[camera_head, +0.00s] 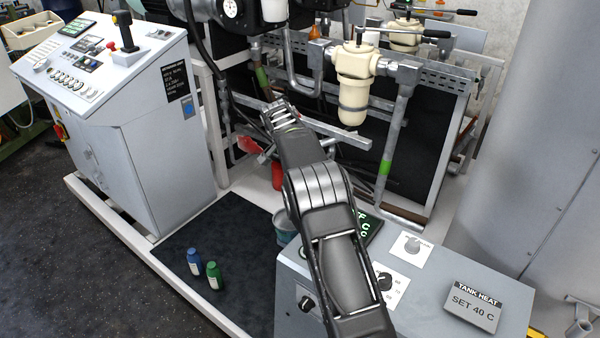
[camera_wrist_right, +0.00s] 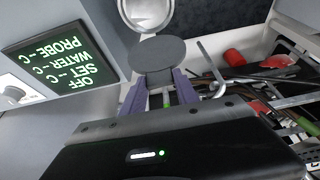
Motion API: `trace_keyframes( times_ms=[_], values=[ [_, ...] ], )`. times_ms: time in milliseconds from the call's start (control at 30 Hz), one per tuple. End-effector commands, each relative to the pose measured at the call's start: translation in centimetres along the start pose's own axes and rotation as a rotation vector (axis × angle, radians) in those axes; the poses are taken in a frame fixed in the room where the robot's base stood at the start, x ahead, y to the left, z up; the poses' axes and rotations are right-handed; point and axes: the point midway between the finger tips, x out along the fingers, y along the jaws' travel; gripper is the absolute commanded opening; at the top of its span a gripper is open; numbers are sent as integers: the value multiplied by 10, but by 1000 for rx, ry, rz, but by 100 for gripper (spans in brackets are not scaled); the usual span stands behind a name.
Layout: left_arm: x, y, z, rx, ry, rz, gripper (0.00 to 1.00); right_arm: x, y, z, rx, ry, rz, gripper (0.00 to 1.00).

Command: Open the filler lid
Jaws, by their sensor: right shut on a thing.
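A dark grey round disc, which looks like the filler lid (camera_wrist_right: 157,53), shows in the right wrist view. It lies just below a pale round rim with a light inside (camera_wrist_right: 145,12), which is cut by the top edge of the picture. The purple fingers of my right gripper (camera_wrist_right: 160,97) are close together at the near edge of the disc. They are shut on it, with a small green part showing between them. In the head view my right arm reaches up through the middle, and I cannot make out its fingers or the lid. My left gripper is not in view.
A teal bucket (camera_head: 285,228) is partly behind my arm. Pipes and a cream filter (camera_head: 354,85) stand beyond. Two bottles (camera_head: 214,275) stand on a dark mat.

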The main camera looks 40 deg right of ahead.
Motion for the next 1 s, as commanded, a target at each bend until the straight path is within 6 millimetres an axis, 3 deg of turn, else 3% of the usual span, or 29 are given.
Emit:
trace_keyframes(
  times_ms=[400, 433, 700, 1000],
  values=[
    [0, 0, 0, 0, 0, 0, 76, -2, 0, -5, 1, 13, -4, 0],
    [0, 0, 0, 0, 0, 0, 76, -2, 0, -5, 1, 13, -4, 37],
    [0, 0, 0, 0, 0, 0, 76, -1, 0, -3, 1, 7, -2, 58],
    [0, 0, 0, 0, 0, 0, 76, -2, 0, -1, 0, 4, -1, 58]
  ],
)
